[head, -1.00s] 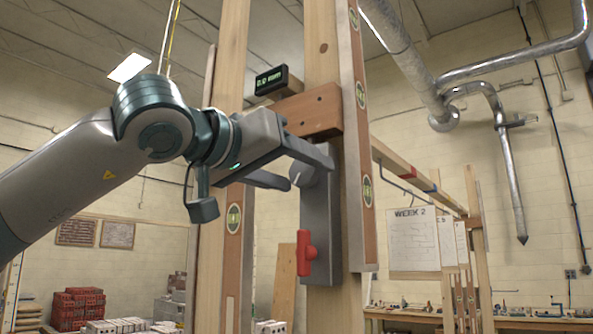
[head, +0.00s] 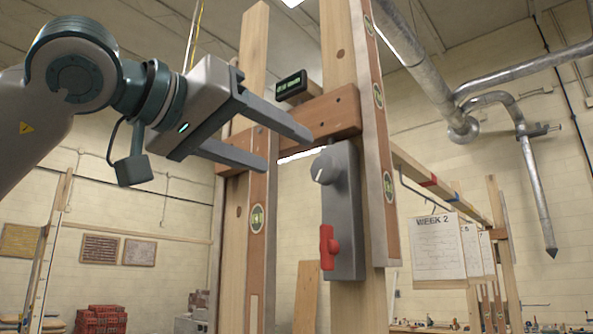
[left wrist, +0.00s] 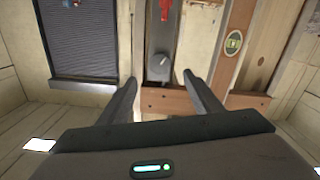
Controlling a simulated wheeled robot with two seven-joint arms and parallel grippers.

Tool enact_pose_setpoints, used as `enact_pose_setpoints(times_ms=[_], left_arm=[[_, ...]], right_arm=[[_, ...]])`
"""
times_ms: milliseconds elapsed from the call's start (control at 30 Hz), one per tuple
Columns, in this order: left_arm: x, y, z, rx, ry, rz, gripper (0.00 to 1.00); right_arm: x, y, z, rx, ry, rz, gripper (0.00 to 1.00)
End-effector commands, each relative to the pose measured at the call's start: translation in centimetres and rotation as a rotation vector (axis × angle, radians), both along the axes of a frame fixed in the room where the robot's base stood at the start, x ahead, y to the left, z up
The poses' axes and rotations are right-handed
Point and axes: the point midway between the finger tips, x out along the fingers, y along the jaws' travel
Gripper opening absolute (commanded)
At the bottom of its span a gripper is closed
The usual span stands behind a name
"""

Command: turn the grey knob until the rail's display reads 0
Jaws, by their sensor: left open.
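The grey knob (head: 325,168) with a white pointer mark sits near the top of a grey box (head: 346,215) on a wooden post. My left gripper (head: 285,150) is open and empty, to the left of and above the knob, apart from it. In the left wrist view the knob (left wrist: 158,66) shows beyond and between the open fingers (left wrist: 160,82). The rail's display (head: 290,85) is a small dark unit with green digits, above the wooden crosspiece. Its digits are too small to read surely. My right gripper is not in view.
A red handle (head: 328,247) sticks out of the grey box below the knob. The wooden crosspiece (head: 330,112) runs just behind the fingers. Posts with spirit levels (head: 257,215) stand on both sides. The space left of the posts is open.

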Motion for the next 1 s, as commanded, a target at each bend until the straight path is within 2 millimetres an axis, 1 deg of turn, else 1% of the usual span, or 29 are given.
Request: enact_pose_setpoints(times_ms=[33, 100, 233, 300, 400, 500, 567, 1000], left_arm=[[-0.9, 0.7, -0.3, -0.001, -0.003, 0.001, 0.59], [-2.0, 1.5, -0.2, 0.0, -0.002, 0.0, 0.59], [-3.7, 2.7, -0.2, 0.0, -0.001, 0.0, 0.59], [-4.3, 3.1, -0.1, 0.0, -0.001, 0.0, 0.59], [-4.9, 3.6, -0.1, 0.001, 0.001, 0.001, 0.59], [-5.3, 3.9, -0.1, 0.001, 0.001, 0.001, 0.59], [-5.4, 4.0, -0.1, 0.001, 0.001, 0.001, 0.59], [-5.4, 4.0, 0.0, 0.001, 0.002, 0.0, 0.59]], right_arm=[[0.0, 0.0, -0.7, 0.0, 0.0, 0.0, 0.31], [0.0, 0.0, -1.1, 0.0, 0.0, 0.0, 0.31], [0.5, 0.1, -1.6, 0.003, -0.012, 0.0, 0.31], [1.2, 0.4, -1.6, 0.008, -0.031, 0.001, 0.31], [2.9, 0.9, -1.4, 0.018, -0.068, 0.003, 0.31], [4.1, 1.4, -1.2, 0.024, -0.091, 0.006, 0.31], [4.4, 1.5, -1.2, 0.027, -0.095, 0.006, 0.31], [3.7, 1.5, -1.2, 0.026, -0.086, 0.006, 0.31]])
